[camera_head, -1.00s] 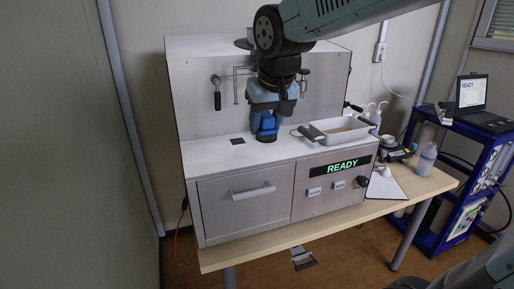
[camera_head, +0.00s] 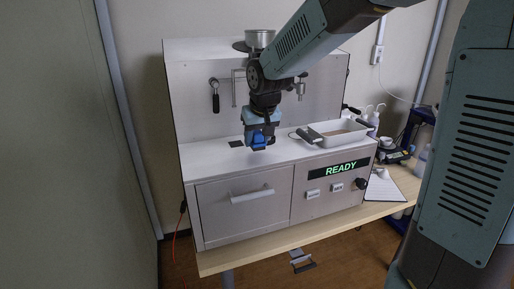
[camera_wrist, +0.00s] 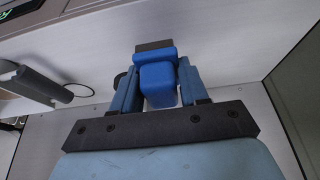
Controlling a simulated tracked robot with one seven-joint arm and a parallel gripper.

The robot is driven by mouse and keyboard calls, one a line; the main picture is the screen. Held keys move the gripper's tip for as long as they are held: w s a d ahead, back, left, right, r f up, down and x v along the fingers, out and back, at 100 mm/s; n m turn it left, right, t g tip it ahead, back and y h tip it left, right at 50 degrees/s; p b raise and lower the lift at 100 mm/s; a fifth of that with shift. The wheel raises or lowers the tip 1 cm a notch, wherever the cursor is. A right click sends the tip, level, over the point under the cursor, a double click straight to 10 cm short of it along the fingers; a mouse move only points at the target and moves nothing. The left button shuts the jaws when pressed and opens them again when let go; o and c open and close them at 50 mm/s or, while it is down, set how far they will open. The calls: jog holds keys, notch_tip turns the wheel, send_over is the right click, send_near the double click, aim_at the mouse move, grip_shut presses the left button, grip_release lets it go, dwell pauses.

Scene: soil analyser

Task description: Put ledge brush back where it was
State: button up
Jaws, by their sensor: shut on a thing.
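The ledge brush (camera_head: 259,141) is blue and sits between the fingers of my gripper (camera_head: 258,145), low over the front part of the analyser's ledge. In the wrist view the blue brush (camera_wrist: 158,80) is squeezed between both blue fingers of my gripper (camera_wrist: 157,88). A dark grey block shows at its far end, probably its bristles. The gripper is shut on it. Whether the brush touches the ledge cannot be told. A dark square (camera_head: 236,143) lies on the ledge (camera_head: 208,160), just left of the gripper.
A metal tray (camera_head: 341,134) with brown contents and a dark-handled tool (camera_head: 309,134) lie to the right on the ledge. A black-handled lever (camera_head: 215,98) hangs on the back panel. A round metal container (camera_head: 259,39) stands on top. The ledge's left part is clear.

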aim_at(257, 147)
jog(key=shift+w+f, duration=0.2)
jog(key=shift+f, duration=1.6)
jog(key=o, duration=0.9)
jog(key=shift+f, duration=0.1)
